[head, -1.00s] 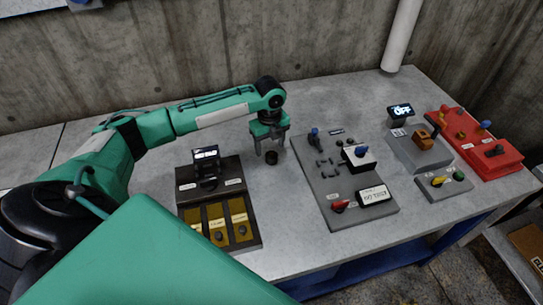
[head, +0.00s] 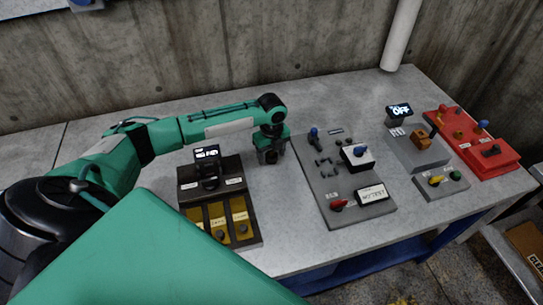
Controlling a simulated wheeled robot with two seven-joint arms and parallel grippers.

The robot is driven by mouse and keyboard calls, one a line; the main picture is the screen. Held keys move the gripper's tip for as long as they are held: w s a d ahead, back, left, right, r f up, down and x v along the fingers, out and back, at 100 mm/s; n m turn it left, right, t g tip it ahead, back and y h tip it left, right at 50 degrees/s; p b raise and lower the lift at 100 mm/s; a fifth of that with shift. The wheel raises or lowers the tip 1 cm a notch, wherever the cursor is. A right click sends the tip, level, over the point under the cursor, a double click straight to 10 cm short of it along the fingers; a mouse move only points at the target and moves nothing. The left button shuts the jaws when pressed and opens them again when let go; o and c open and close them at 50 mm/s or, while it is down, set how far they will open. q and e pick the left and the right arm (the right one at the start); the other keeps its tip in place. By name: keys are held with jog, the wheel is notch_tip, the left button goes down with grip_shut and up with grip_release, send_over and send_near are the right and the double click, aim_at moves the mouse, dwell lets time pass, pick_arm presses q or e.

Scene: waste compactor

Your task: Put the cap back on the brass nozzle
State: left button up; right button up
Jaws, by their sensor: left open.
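My left gripper (head: 270,155) points down over the bench, just right of the black box with the yellow panels. It is open, with its fingers down around the spot of a small dark round piece (head: 271,157), which looks like the cap. The piece is mostly hidden between the fingers, and I cannot tell whether they touch it. A small brass-coloured fitting (head: 458,134) on the red panel at the right may be the nozzle, but it is too small to be sure. My right gripper is not in view.
The black box (head: 210,172) stands left of the gripper. A grey control panel (head: 323,190) with knobs and a switch lies to its right. Further right are a grey unit (head: 424,155) with a display and the red panel (head: 500,162). The bench behind the gripper is clear.

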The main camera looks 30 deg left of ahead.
aim_at(272, 155)
pick_arm(q)
jog(key=shift+c, duration=0.2)
jog(key=c, duration=1)
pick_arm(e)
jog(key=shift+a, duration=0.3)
pick_arm(q)
jog(key=shift+r, duration=0.15)
notch_tip(272, 155, up, 20)
jog(key=b, duration=0.3)
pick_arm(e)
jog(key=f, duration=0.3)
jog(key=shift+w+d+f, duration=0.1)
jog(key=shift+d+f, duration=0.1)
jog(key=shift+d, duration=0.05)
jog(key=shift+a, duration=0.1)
